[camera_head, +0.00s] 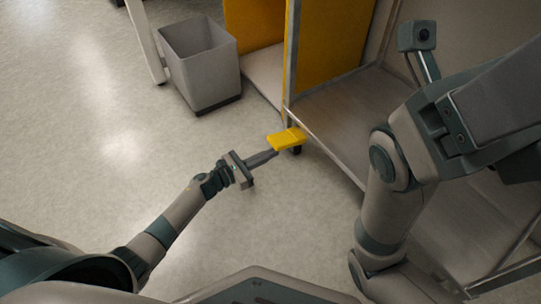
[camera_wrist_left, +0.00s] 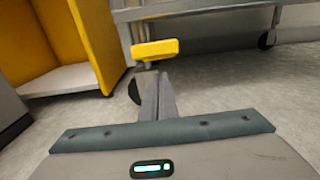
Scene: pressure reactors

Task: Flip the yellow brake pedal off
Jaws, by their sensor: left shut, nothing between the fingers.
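The yellow brake pedal (camera_head: 287,139) sticks out low at the near corner of the metal cart, above a dark caster wheel. My left gripper (camera_head: 275,154) is shut and empty, with its fingertips right at the near edge of the pedal. In the left wrist view the pedal (camera_wrist_left: 155,49) lies just beyond the tips of the shut fingers (camera_wrist_left: 158,78). I cannot tell whether the fingertips touch it. A dark wheel shows partly behind the fingers. The right arm is in the head view at the right, but its fingers are not visible.
The metal cart (camera_head: 335,110) with a low shelf fills the right side. A yellow-walled cabinet (camera_head: 256,22) stands behind it. A grey bin (camera_head: 203,68) stands on the floor left of the cabinet. The floor (camera_head: 95,130) on the left is clear.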

